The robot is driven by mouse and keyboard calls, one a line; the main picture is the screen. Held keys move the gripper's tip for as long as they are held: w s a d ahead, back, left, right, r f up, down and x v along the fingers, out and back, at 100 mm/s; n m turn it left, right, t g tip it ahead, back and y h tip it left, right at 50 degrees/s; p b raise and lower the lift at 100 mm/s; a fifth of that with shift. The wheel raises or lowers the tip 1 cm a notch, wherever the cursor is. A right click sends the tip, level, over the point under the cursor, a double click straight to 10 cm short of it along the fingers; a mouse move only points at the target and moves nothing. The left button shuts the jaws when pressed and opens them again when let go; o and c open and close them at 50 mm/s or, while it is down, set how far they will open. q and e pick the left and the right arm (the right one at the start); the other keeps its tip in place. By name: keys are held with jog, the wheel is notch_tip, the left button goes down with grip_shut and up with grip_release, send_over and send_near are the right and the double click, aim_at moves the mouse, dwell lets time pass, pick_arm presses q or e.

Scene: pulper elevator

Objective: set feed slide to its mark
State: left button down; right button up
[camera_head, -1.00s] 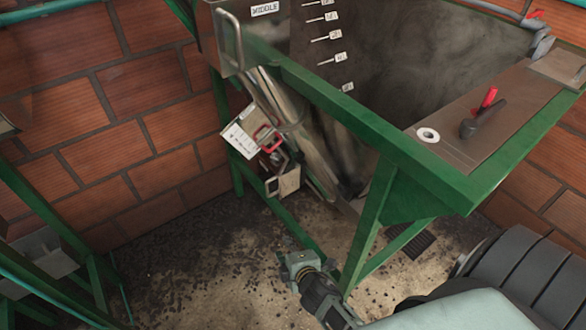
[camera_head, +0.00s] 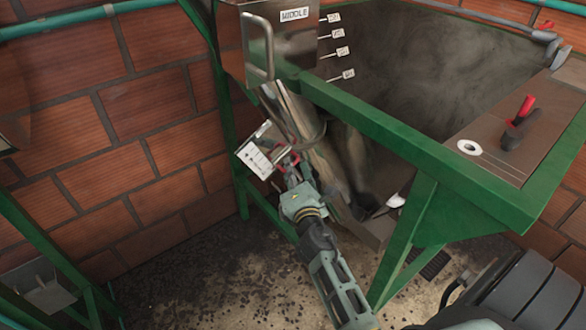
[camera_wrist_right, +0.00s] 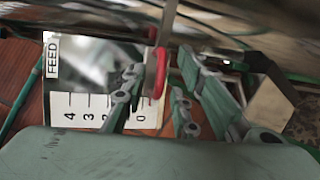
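The feed slide's red handle (camera_head: 288,161) is on the slanted metal chute (camera_head: 322,160) below the hopper. It also shows in the right wrist view (camera_wrist_right: 160,72). Beside it is a white plate (camera_head: 255,160), which in the wrist view reads FEED (camera_wrist_right: 52,54) with a numbered scale (camera_wrist_right: 90,110); 4, 3 and 0 are legible. My right gripper (camera_head: 291,173) is at the handle. In the wrist view its fingers are apart, one on each side of the red handle; I cannot tell whether they touch it. The slide's mark is not clear. My left gripper is not in view.
The green frame (camera_head: 390,140) and its diagonal leg (camera_head: 408,245) stand right of my right arm. A metal box labelled MIDDLE (camera_head: 280,45) is above the chute. A panel with a red-handled lever (camera_head: 520,125) is at right. A brick wall (camera_head: 120,120) is behind.

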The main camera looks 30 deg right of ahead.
jog(key=shift+w+d, duration=0.2)
jog(key=shift+w, duration=0.1)
jog(key=shift+c, duration=0.6)
grip_shut()
